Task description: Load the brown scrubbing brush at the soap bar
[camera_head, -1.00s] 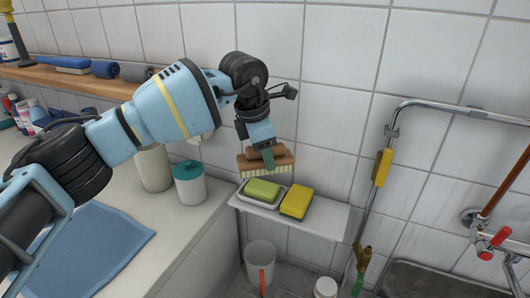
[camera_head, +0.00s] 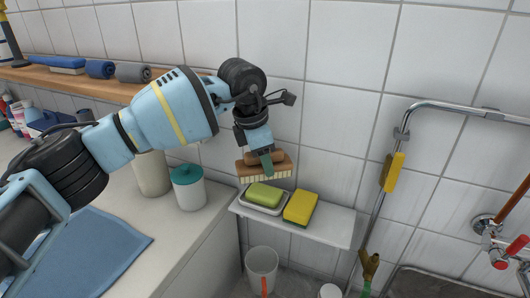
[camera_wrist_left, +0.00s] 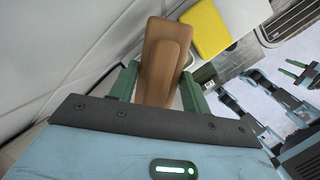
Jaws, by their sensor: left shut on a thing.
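My left gripper (camera_head: 265,160) is shut on the brown scrubbing brush (camera_head: 247,171), bristles facing down. In the left wrist view, the brown brush (camera_wrist_left: 164,60) sits between the two green fingers and covers what lies beneath it. The green soap bar (camera_head: 264,195) lies in a white dish (camera_head: 246,207) on a small wall shelf. The brush is just above and slightly behind the soap in the head view; I cannot tell whether the bristles touch it. My right gripper is not in view in the head view.
A yellow sponge (camera_head: 300,208) lies on the shelf (camera_head: 335,225) right of the soap dish. A teal-lidded jar (camera_head: 188,188) stands on the counter to the left. A pale cup (camera_head: 262,268) is below the shelf. A metal pipe (camera_head: 378,190) runs down the wall at right.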

